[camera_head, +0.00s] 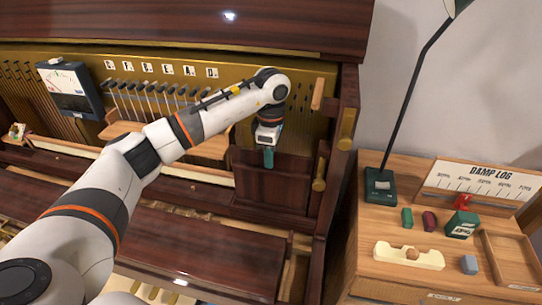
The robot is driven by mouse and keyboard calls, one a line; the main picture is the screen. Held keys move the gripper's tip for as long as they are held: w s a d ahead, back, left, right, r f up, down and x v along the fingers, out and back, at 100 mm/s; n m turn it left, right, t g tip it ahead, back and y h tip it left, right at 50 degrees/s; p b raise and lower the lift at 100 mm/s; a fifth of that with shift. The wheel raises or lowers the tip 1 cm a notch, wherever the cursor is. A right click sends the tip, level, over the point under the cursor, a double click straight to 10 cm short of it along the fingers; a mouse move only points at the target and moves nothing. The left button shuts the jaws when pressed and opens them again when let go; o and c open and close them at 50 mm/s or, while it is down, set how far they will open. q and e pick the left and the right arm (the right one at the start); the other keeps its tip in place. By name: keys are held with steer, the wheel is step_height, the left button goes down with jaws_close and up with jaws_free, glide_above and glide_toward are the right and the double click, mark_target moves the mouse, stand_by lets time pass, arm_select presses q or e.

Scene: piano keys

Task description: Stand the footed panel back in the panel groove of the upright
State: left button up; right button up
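A dark red-brown panel (285,186) stands roughly upright at the right end of the opened upright piano, in front of the gold-coloured back. Whether its feet sit in a groove cannot be made out. My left gripper (268,154) points down at the panel's top edge, with a small teal part at its tip overlapping the panel's upper face. The view does not show whether the fingers are closed on the panel or just in front of it. My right gripper is not in view.
Brass-coloured fittings (320,172) line the piano's right side post, close to the panel. A meter (70,90) stands at the left. The right cabinet holds a lamp base (380,186), a green box (462,224), a cream holder (408,258) and a wooden tray (512,262).

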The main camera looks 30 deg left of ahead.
arm_select(q)
step_height(320, 180, up, 11)
steer(key=b, duration=0.2)
stand_by(0.7)
